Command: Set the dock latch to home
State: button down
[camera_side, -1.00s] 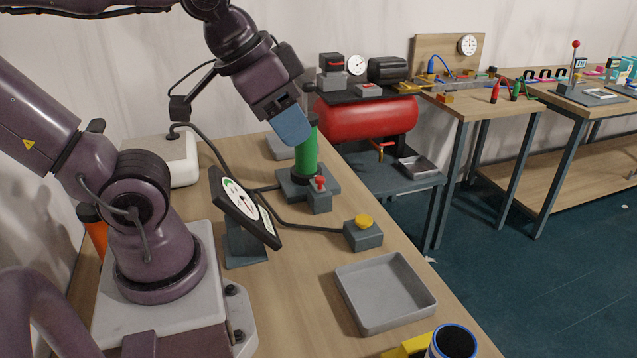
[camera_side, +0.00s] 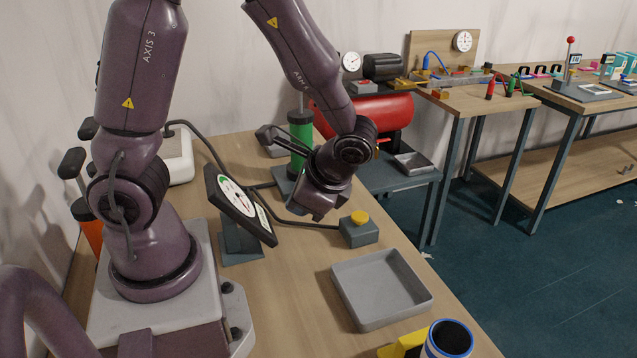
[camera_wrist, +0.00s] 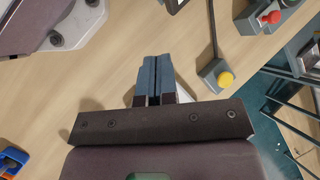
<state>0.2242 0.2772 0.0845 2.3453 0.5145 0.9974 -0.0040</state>
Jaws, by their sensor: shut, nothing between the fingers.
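No part is plainly marked as the dock latch. A grey box with a red knob (camera_wrist: 270,17) shows at the top right of the wrist view; in the side view my arm hides it. My gripper (camera_wrist: 153,66) has its two blue-grey fingers pressed together, with nothing between them, over bare bench top. In the side view my gripper (camera_side: 318,207) hangs over the bench between the tilted dial panel (camera_side: 240,205) and the yellow-button box (camera_side: 360,232); its fingertips cannot be made out there. The yellow button (camera_wrist: 225,79) is right of the fingers in the wrist view.
A green cylinder (camera_side: 300,130) with a rod on top stands behind my wrist. A grey tray (camera_side: 380,288) lies at the front, beside a blue-rimmed cup (camera_side: 448,340). Dark cables run over the bench. Bare bench top lies left of the tray.

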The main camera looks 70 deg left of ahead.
jog(key=w+a+f+m+t+y, duration=0.6)
jog(key=w+a+f+m+y, duration=0.1)
jog(key=m, duration=0.6)
notch_tip(320, 180, down, 2)
jog(key=w+y, duration=0.1)
jog(key=y, duration=0.1)
jog(key=shift+w+a+f+m+y, duration=0.15)
jog(key=shift+w+a+m+y, duration=0.15)
jog(key=shift+m+y, duration=0.1)
jog(key=x, duration=1.4)
jog(key=shift+w, duration=0.15)
